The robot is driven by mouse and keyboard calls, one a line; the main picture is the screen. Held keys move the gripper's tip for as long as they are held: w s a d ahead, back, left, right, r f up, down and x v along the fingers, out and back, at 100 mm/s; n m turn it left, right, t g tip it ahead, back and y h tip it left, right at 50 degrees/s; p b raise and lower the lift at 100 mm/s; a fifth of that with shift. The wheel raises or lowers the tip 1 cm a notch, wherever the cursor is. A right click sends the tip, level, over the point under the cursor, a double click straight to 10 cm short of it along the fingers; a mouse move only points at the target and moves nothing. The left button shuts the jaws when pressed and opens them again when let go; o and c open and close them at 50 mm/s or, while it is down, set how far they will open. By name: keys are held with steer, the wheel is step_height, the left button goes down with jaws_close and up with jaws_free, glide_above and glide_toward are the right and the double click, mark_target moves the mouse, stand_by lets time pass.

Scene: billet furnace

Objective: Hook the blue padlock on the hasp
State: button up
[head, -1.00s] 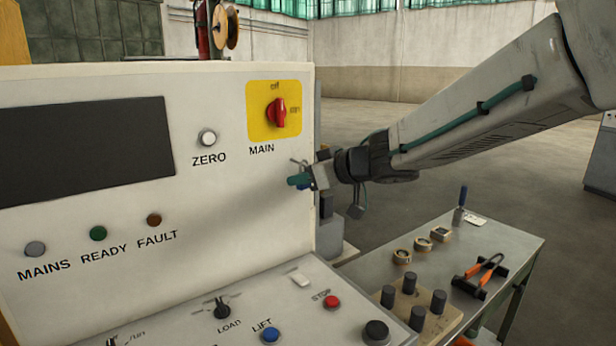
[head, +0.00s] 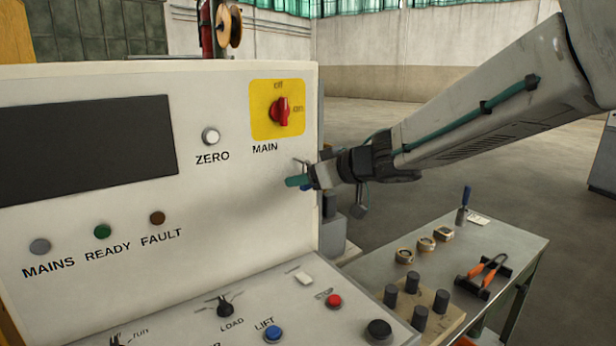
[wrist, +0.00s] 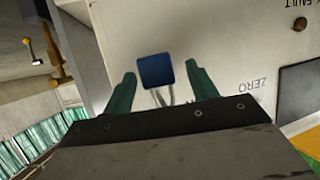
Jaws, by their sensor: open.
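The blue padlock (wrist: 156,71) shows in the wrist view between the two green fingers of my gripper (wrist: 160,70), with its grey shackle (wrist: 162,97) on the side nearer my palm. The fingers stand open, with a gap on each side of the padlock. In the head view my gripper (head: 297,181) is at the right edge of the console face, below the MAIN switch. A thin metal piece (head: 301,162) shows just above the fingers; I cannot tell whether it is the hasp or the shackle. The padlock is mostly hidden there.
The red MAIN switch (head: 281,111) on its yellow plate is just above my gripper. Lamps and the ZERO button (head: 210,136) are on the console face (head: 245,190). A side table (head: 500,250) at lower right holds rings, dark pegs and orange-handled pliers (head: 488,270).

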steer(key=shift+d, duration=0.1)
steer(key=v, duration=0.7)
steer(key=w+d+f+m+t+h, duration=0.2)
steer(key=d+m+t+h, duration=0.15)
steer(key=d+h, duration=0.7)
steer(key=s+d+f+m+g+h, duration=0.2)
steer(key=s+d+f+m+g, duration=0.15)
steer(key=s+d, duration=0.55)
steer(key=s+d+f+m+g+y, duration=0.1)
steer(key=s+f+g, duration=0.2)
steer(key=s, duration=0.9)
steer(key=s+f+m+g+y, duration=0.1)
steer(key=s+f+g, duration=0.2)
steer(key=s, duration=1)
steer(key=shift+d+m+g, duration=0.35)
steer(key=shift+m+g, duration=0.05)
steer(key=shift+g, duration=0.5)
steer(key=shift+s, duration=0.1)
